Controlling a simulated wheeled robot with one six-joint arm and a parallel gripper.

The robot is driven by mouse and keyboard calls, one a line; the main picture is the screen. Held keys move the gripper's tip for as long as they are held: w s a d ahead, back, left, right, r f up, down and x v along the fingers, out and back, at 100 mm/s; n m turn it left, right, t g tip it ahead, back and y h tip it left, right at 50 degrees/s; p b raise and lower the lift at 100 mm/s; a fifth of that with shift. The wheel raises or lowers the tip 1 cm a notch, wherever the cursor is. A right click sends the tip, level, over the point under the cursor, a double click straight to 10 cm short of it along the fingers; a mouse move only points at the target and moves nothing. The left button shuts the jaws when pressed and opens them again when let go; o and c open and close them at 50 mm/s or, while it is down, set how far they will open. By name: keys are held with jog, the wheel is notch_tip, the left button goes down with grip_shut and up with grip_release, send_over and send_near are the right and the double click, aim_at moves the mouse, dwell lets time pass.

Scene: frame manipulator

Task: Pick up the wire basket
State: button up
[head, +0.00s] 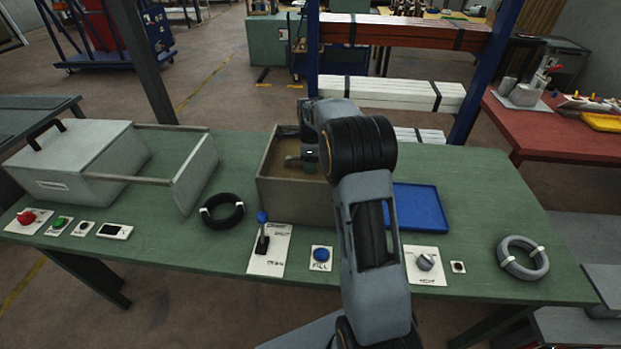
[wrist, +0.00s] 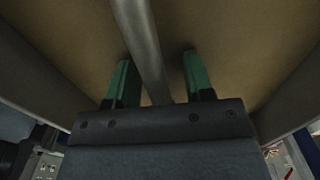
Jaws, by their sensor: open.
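No wire mesh is clearly seen in either view, so I cannot tell for sure where the wire basket is. My gripper (wrist: 158,76) is open, with its two green fingertips apart. A grey bar (wrist: 146,45) runs between the fingertips in the wrist view; whether it belongs to the basket I cannot tell. In the head view my gripper (head: 310,160) is over the open beige box (head: 292,200), partly hidden by my arm. A short grey piece (head: 295,161) shows inside the box beside the gripper.
The green table (head: 185,245) also holds a grey case with a handle (head: 70,158), a black coil (head: 222,211), a blue tray (head: 421,207), a grey coil (head: 523,258) and several control plates along its front. A blue-posted rack (head: 483,70) stands behind.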

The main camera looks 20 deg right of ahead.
jog(key=shift+f, duration=0.25)
jog(key=shift+c, duration=0.2)
grip_shut()
jog(key=shift+r, duration=0.1)
